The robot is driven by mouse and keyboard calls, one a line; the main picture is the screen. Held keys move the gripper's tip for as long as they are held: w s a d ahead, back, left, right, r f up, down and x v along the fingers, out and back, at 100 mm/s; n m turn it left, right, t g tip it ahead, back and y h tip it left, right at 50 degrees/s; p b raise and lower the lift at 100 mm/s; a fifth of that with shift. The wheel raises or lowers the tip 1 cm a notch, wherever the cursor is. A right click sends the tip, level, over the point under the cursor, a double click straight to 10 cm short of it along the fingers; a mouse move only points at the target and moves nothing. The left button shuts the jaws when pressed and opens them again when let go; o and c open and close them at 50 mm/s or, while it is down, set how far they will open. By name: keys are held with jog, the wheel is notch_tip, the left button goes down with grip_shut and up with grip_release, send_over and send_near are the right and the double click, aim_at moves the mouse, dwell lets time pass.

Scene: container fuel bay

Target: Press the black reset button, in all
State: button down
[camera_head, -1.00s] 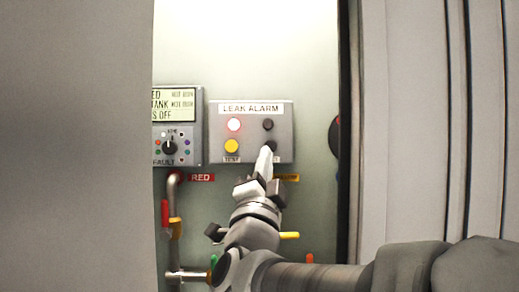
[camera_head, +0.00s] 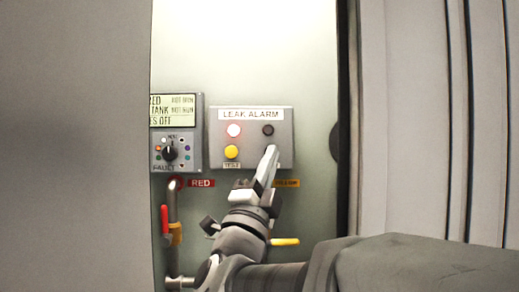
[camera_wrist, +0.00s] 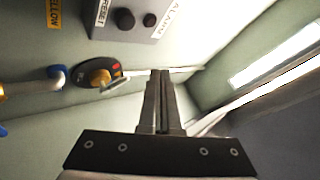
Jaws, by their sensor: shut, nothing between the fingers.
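The grey leak alarm box (camera_head: 285,140) is on the back wall in the head view. The lower right spot is covered by my gripper (camera_head: 271,150). In the wrist view the black reset button (camera_wrist: 124,19) shows beside its RESET label, with another dark round part (camera_wrist: 150,20) next to it. My gripper (camera_wrist: 160,73) is shut and empty. Its tips appear apart from the button in the wrist view.
A grey panel (camera_head: 196,150) with a display and knob hangs left of the alarm box. Below are a pipe with a red handle (camera_head: 164,219) and a yellow handle (camera_head: 285,241). Grey wall surfaces (camera_head: 75,140) close in on both sides of the opening.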

jog(key=w+p, duration=0.1)
jog(key=w, duration=0.6)
jog(key=shift+w, duration=0.15)
jog(key=shift+w+f+b, duration=0.1)
jog(key=shift+w+b, duration=0.15)
jog(key=shift+b, duration=0.15)
dwell(1.7)
jog(key=shift+w+b, duration=0.35)
jog(key=shift+w, duration=0.25)
dwell(0.7)
jog(key=shift+s, duration=0.15)
jog(key=shift+s+b, duration=0.75)
jog(key=shift+b, duration=0.25)
